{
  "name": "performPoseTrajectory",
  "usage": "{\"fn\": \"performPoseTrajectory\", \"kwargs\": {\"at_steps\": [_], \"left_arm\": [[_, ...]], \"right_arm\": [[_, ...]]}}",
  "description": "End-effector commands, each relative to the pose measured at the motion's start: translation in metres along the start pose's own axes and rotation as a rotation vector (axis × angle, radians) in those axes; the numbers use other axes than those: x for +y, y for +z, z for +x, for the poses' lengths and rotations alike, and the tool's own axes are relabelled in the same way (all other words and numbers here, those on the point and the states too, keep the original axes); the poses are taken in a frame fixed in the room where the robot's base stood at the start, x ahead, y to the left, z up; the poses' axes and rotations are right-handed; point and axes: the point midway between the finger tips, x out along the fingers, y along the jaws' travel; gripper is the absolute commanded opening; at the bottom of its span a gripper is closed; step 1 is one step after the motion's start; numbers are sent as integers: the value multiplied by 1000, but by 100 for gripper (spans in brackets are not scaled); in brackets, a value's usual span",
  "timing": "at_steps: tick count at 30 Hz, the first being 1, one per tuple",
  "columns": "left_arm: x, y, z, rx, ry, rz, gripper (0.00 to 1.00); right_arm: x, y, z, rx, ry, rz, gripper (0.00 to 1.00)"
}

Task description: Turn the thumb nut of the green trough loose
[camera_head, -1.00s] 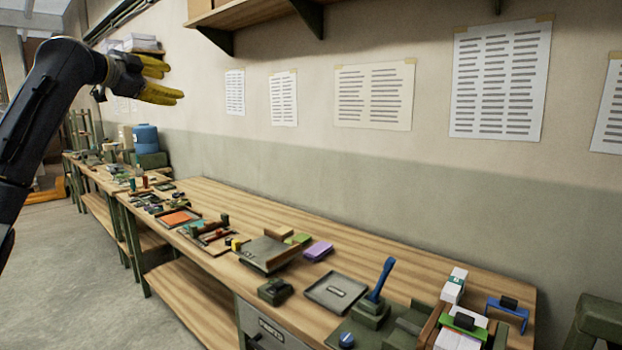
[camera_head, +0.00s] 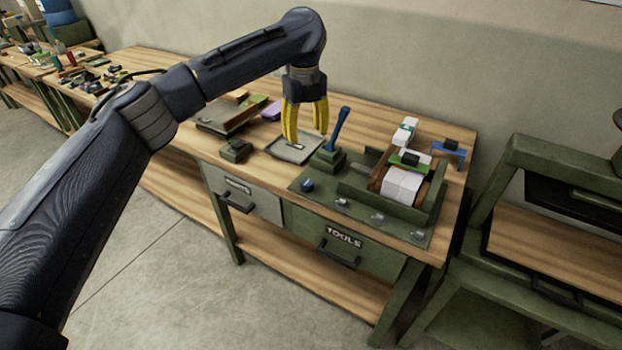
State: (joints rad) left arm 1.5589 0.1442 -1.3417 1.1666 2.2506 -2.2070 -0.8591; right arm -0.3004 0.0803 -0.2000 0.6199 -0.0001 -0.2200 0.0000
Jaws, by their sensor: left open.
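The green trough (camera_head: 352,196) stands on a green base plate at the right end of the bench, with a stack of white paper (camera_head: 402,187) in it. A round blue knob (camera_head: 307,184) sits on the plate's left part. Several small silvery pieces (camera_head: 377,218) line the plate's front edge. I cannot tell which of these is the thumb nut. My left gripper (camera_head: 307,138) has yellow fingers, points down, and is open and empty. It appears above the grey tray, left of the blue lever and clear of the trough.
A blue lever (camera_head: 340,128) rises from a green block left of the trough. A grey tray (camera_head: 290,153) and a dark green block (camera_head: 236,150) lie further left. A blue bracket (camera_head: 449,152) stands behind right. A green rack (camera_head: 510,200) stands beside the bench.

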Motion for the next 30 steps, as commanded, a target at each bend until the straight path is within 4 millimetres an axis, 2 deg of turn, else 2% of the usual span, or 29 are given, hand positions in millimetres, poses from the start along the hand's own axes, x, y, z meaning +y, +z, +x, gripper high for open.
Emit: {"fn": "performPoseTrajectory", "kwargs": {"at_steps": [8,21,30], "left_arm": [[1,-3,33,3,11,10,56],[1,-2,113,3,9,7,56],[1,-2,155,1,8,7,56]], "right_arm": [[0,0,0,0,0,0,33],[0,0,0,1,0,0,33],[0,-1,0,1,0,0,33]]}}
